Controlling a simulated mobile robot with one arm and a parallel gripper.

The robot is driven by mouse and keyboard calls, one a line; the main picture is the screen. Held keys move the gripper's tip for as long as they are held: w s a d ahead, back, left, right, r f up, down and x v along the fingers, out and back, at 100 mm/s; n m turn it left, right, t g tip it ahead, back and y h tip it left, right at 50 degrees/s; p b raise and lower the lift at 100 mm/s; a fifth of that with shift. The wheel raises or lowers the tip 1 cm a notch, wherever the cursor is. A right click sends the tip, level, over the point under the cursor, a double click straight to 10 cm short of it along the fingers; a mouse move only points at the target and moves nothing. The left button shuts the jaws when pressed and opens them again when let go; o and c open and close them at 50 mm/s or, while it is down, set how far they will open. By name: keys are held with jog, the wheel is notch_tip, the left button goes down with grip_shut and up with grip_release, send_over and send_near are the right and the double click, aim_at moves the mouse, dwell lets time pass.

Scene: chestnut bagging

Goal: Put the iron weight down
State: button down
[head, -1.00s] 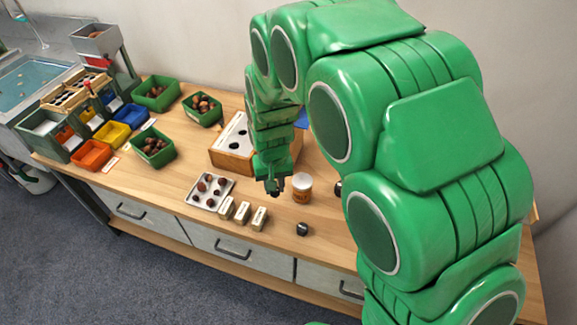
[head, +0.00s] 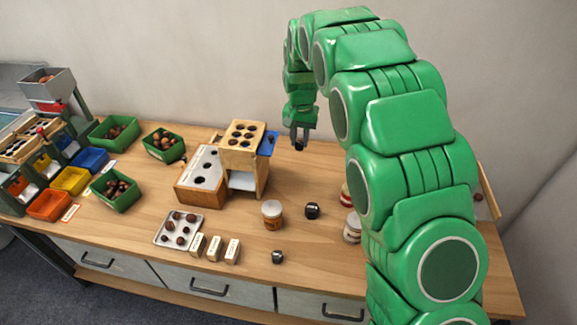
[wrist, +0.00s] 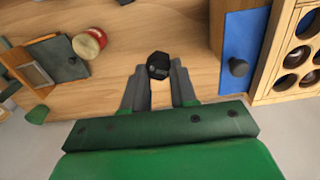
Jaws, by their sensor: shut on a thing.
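My gripper (head: 299,138) is shut on a small black iron weight (head: 299,147), which hangs at its fingertips. In the wrist view the six-sided dark top of the weight (wrist: 158,65) shows between the two grey fingers of my gripper (wrist: 158,76). In the head view the weight appears over the back of the wooden table (head: 335,260), right of the wooden box with holes (head: 240,160). It looks clear of the table, but its exact height is hard to tell. Two other black weights stand on the table, one right of the jar (head: 312,211) and one near the front edge (head: 278,257).
A brown-labelled jar (head: 272,215) stands in front of the box. A blue panel with a dark knob (wrist: 240,65) is right of the gripper. A metal tray (head: 163,240) holds chestnuts.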

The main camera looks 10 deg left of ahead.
jog(key=w+d, duration=0.1)
jog(key=w, duration=0.3)
jog(key=n, duration=0.6)
send_over(288, 164)
notch_tip(288, 164, down, 4)
notch_tip(288, 164, down, 18)
jog(key=shift+f, duration=0.1)
dwell(0.4)
jog(key=c, duration=0.9)
grip_release()
